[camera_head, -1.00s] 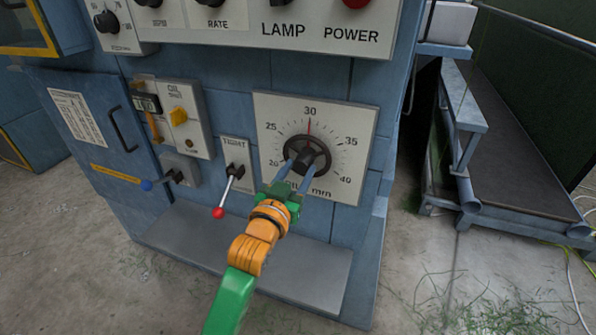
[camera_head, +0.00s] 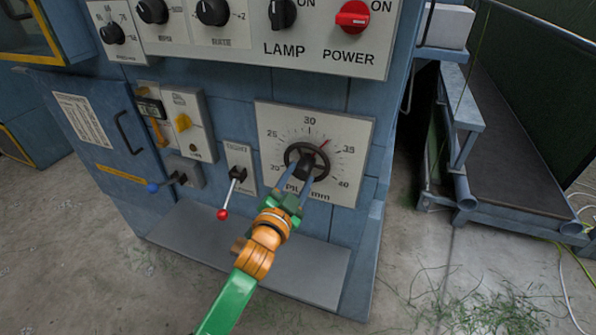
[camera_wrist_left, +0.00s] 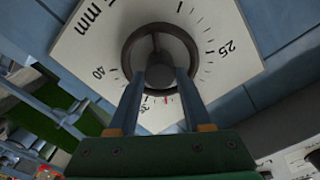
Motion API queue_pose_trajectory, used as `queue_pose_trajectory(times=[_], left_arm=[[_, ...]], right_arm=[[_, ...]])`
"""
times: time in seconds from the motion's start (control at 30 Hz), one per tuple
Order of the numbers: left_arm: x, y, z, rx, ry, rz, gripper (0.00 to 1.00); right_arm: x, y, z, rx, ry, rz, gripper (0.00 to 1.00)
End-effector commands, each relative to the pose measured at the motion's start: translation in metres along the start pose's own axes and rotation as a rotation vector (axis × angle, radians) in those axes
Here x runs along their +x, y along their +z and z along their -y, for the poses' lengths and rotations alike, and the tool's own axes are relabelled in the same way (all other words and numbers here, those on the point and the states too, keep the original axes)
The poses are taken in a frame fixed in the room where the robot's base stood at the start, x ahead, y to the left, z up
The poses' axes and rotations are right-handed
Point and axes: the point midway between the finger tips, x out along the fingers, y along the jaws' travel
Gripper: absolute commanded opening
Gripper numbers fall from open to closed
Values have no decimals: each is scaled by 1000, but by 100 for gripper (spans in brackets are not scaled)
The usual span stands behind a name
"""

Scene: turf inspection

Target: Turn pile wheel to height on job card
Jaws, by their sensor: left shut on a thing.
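The dark pile wheel (camera_head: 291,151) sits on a white dial plate (camera_head: 357,122) marked in mm from 20 to 40. A red pointer (camera_head: 325,143) stands between 30 and 35, about halfway. My left gripper (camera_head: 304,176) is shut on the wheel, coming from below. In the left wrist view the gripper's two fingers (camera_wrist_left: 160,75) are on the hub inside the wheel's rim (camera_wrist_left: 160,30), and the red pointer (camera_wrist_left: 166,99) shows between them. A white printed sheet (camera_head: 83,120) is on the cabinet door; its text is too small to read. My right gripper is not in view.
A lever with a red knob (camera_head: 222,214) stands left of the dial, close to my left arm. A blue-knobbed lever (camera_head: 153,187) is farther left. Above are LAMP and the red POWER switch (camera_head: 352,16). A grey ledge (camera_head: 190,229) runs below.

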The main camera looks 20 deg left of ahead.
Motion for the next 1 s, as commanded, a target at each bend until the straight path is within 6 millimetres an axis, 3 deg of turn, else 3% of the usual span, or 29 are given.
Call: queue_pose_trajectory(times=[0.5,1.0], left_arm=[[0,-1,1,373,-1,-1,0],[0,0,0,480,-1,-1,0]], right_arm=[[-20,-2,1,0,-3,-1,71],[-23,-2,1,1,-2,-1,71]])
